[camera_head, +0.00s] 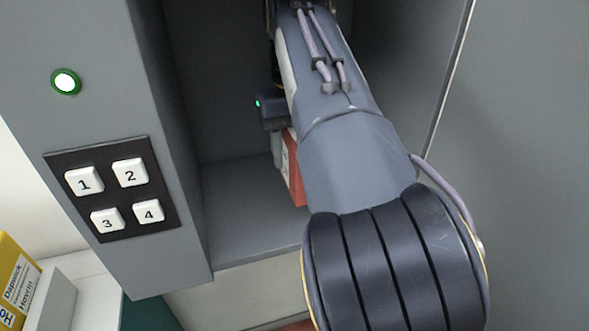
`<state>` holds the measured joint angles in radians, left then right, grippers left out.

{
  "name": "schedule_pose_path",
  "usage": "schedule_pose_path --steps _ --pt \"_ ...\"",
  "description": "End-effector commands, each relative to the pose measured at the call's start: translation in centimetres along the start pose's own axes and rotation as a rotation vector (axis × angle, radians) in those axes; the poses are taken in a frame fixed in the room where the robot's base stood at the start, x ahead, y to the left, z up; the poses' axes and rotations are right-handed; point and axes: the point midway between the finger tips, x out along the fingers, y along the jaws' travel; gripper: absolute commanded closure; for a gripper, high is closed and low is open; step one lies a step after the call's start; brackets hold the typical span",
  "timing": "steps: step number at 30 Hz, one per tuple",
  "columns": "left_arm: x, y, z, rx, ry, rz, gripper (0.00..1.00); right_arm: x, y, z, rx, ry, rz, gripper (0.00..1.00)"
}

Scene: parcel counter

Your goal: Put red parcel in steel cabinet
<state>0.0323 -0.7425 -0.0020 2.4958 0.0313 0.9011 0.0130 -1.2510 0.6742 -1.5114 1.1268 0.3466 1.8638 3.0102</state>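The steel cabinet (250,235) stands open in front of me, its compartment in the middle of the view. My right arm reaches into it from the lower right. My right gripper (277,150) is inside the compartment, mostly hidden behind my arm. One grey finger shows right beside the left side of the red parcel; the other finger is hidden. The red parcel (297,185), with a pale label, is inside the compartment below the gripper body and partly covered by my arm. I cannot tell whether it rests on the compartment floor. My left gripper is not in view.
A keypad (115,190) with white numbered buttons and a lit green lamp (66,82) are on the cabinet's left front. A grey panel (520,150) fills the right side. A yellow parcel (18,280) lies at lower left. The compartment floor left of the parcel is clear.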

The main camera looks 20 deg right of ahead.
Motion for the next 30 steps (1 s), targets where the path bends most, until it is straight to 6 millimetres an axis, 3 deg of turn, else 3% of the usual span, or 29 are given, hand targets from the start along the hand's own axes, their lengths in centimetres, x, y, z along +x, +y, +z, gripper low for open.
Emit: schedule_pose_path --steps 3,8,15,26,27,30 --pt "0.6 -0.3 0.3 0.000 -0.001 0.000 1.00 1.5 0.0 -0.1 -0.002 0.000 0.001 0.86" --pt "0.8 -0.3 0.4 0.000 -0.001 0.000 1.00 2.3 0.0 -0.1 -0.001 -0.001 0.000 0.86" --pt "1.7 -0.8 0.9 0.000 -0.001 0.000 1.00 5.5 0.0 0.0 -0.001 0.000 0.000 0.86" --pt "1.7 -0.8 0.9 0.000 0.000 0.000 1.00 6.0 0.0 0.3 -0.001 -0.001 -0.001 0.86" --pt "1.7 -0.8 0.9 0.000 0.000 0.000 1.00 6.0 0.0 0.3 -0.001 -0.001 -0.001 0.53" --pt "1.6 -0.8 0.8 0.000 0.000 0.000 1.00 6.0 0.0 0.3 -0.001 -0.001 -0.001 0.40"
